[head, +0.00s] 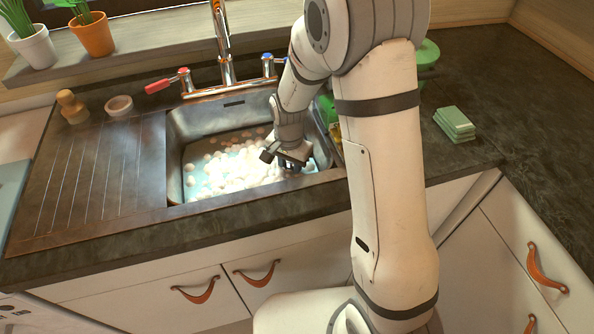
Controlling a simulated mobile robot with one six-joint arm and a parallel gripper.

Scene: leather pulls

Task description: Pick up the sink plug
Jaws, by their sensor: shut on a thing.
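The sink basin (178,160) holds water with many white foam bubbles (225,168). My gripper (287,165) is down inside the basin at its right side, close to the foam. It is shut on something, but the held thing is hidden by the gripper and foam. I cannot make out the sink plug.
A wooden brush (72,105) and a small round bowl (119,106) sit at the back left. Green sponges (454,122) lie on the right counter. The ribbed drainboard (95,180) is clear.

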